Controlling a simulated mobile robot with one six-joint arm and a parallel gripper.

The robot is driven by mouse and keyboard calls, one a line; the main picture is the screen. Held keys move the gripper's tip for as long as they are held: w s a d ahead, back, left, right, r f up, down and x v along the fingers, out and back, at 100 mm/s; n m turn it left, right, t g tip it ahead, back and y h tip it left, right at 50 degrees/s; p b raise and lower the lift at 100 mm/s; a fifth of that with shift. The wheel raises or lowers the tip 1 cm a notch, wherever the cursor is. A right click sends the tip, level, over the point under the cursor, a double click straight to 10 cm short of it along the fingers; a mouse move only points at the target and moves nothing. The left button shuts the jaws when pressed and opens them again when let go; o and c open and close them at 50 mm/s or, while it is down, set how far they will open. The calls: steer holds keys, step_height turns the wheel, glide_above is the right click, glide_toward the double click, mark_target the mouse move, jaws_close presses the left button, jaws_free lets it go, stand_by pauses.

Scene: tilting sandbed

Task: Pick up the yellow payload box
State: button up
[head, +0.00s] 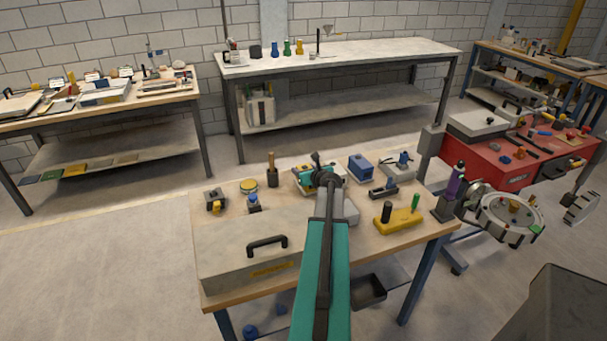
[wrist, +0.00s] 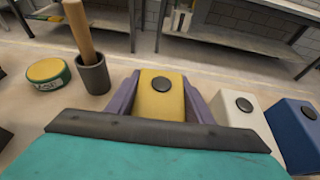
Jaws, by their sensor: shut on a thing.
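The yellow payload box (wrist: 160,100) is in the middle of the wrist view, with a round black knob on its top. My gripper (wrist: 161,92) has its two purple fingers against the left and right sides of the box and is shut on it. In the head view my arm reaches over the wooden workbench (head: 228,226) and its links hide most of the gripper and the box. I cannot tell whether the box touches the bench top or is just above it.
A white box (wrist: 240,108) and a blue box (wrist: 298,130) stand close on the right. A dark cup (wrist: 92,77) with a wooden handle and a round yellow-green tin (wrist: 47,73) are on the left. A grey case (head: 232,262) fills the bench's front left.

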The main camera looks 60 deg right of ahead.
steer(key=shift+r+b, duration=0.3)
steer(key=shift+r, duration=4.1)
steer(key=shift+r, duration=0.15)
